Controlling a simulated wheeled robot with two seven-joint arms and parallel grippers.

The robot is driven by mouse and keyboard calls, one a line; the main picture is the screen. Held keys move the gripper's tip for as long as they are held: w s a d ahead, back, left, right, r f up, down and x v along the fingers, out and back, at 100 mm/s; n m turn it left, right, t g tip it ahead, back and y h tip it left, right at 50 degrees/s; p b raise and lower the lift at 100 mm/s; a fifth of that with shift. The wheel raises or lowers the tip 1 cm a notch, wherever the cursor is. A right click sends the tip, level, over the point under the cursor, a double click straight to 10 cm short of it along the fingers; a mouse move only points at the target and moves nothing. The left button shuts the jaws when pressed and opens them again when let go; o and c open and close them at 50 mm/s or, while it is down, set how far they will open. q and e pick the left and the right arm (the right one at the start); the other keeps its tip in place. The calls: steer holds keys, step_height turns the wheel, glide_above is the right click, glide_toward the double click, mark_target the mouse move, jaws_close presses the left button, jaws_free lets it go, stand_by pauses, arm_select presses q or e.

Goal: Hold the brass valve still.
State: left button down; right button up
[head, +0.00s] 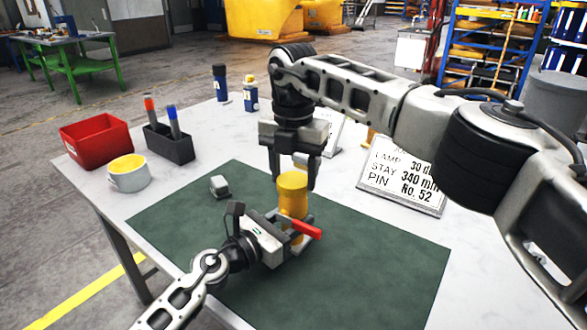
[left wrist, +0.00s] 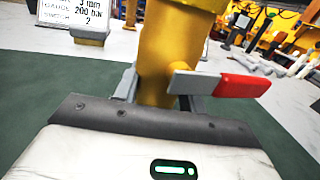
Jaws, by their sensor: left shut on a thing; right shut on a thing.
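The brass valve (head: 292,198) stands upright on the green mat (head: 375,260), a yellow body with a red-tipped lever (head: 306,229) pointing right. It also shows in the left wrist view (left wrist: 165,55), with the lever's grey shank and red grip (left wrist: 240,87) at the right. My left gripper (head: 287,240) comes in low from the left and is shut on the valve's lower body. Its grey fingers (left wrist: 160,98) show on both sides of the body. My right gripper (head: 295,177) points down from above and is shut on the valve's top. The gripped faces are mostly hidden.
A small grey block (head: 220,186) lies on the mat. A red bin (head: 95,141), a yellow-topped pot (head: 128,173) and a dark holder with markers (head: 170,145) stand at the left. Two bottles (head: 250,95) stand behind. A printed sign (head: 402,176) stands right. The mat's right side is clear.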

steer(key=shift+f, duration=0.1)
steer(key=m, duration=0.9)
steer(key=shift+d, duration=0.1)
steer(key=m, duration=0.5)
steer(key=shift+s, duration=0.1)
steer(key=m, duration=0.6)
steer(key=o, duration=0.9)
steer(key=shift+o, duration=0.2)
steer(key=shift+s, duration=0.1)
